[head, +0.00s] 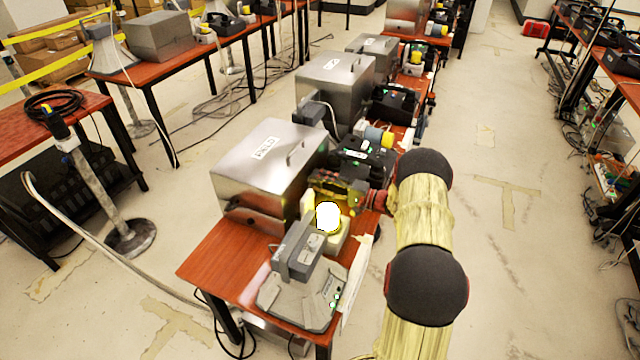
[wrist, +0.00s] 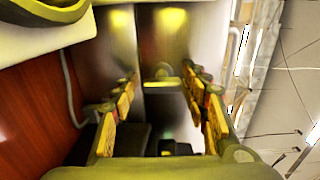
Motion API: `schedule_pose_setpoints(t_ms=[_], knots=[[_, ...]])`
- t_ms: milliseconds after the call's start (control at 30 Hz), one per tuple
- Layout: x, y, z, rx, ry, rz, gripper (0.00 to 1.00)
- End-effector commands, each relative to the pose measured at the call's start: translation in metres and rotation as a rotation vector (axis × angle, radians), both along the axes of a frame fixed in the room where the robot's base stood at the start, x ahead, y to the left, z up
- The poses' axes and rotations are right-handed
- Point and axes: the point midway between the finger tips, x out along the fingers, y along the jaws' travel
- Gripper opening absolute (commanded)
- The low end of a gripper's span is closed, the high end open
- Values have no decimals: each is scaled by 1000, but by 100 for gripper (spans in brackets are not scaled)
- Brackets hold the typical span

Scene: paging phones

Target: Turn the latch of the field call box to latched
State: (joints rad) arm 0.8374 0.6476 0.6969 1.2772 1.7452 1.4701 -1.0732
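The field call box (head: 250,175) is the nearest brushed-metal box on the red-brown table, with a white label and a handle on its lid. My gripper (head: 338,188) is at its right-hand face, beside the glowing lamp. In the wrist view the gripper (wrist: 163,92) is open, with a finger on each side and a clear gap between them. A small latch (wrist: 162,82), a pale horizontal bar on a round mount, shows between the fingers against a metal face. Neither finger visibly touches it. The head view hides the latch behind my gripper. I cannot tell its exact turn.
A lit white lamp (head: 328,217) on a pale base stands close by my gripper. A grey desk phone (head: 300,275) is at the table's near end. A black phone (head: 362,160) and another metal box (head: 335,85) are behind. Open floor (head: 510,260) lies to the right.

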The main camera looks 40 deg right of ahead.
Motion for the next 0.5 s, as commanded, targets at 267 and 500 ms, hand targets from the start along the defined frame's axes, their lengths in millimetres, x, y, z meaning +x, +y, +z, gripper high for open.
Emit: schedule_pose_setpoints(t_ms=[267, 500], knots=[[0, -1, 1, 0, -1, 0, 55], [-5, -4, 2, 0, -1, -2, 55]])
